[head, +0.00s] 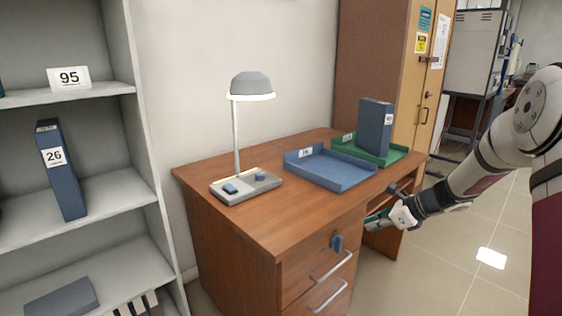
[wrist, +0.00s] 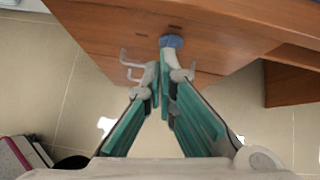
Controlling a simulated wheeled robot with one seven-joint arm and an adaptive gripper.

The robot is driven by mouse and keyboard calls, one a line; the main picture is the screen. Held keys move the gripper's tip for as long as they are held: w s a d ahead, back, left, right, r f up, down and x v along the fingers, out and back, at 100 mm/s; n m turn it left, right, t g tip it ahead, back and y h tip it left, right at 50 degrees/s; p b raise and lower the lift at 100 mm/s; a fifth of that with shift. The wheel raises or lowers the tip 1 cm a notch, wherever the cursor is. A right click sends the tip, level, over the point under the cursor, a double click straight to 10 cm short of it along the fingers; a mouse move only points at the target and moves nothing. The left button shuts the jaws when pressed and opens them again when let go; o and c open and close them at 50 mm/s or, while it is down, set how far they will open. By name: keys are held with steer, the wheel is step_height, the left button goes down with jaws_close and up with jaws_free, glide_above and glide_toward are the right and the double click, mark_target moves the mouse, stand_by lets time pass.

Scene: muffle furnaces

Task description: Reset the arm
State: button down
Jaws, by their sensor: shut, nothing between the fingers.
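My gripper (head: 374,222) is shut and empty in front of the wooden desk (head: 275,222), near the drawer side. My arm reaches in from the right of the head view. In the wrist view, the green-padded fingers of my gripper (wrist: 165,75) come together just below the blue knob (wrist: 171,41) on the drawer front. I cannot tell whether the fingertips touch the knob. The knob (head: 337,243) also shows in the head view, to the left of the gripper and apart from it there.
A desk lamp (head: 252,86), a blue tray (head: 330,169) and a green tray (head: 398,155) with a blue binder (head: 374,127) stand on the desk. Drawer handles (head: 333,266) stick out from the front. A shelf (head: 95,200) is at left. Floor (head: 450,245) at right is open.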

steer(key=s+a+r+n+g+h, duration=0.1)
steer(key=s+a+r+n+g, duration=0.1)
steer(key=s+a+r+n, duration=0.7)
steer(key=s+a+r+n+g, duration=0.2)
steer(key=s+a+r+n, duration=0.4)
steer(key=s, duration=0.6)
steer(key=s+d+n+g+h, duration=0.1)
steer(key=s+d+n+h, duration=0.3)
steer(key=s, duration=0.9)
steer(key=s+a+n+g+h, duration=0.1)
steer(key=s+n, duration=0.6)
steer(key=s, duration=0.7)
step_height(320, 180, up, 19)
steer(key=t+p, duration=0.3)
steer(key=p, duration=1.4)
steer(key=shift+s+d+r, duration=0.15)
steer(key=shift+s+r, duration=0.05)
steer(key=shift+s, duration=0.05)
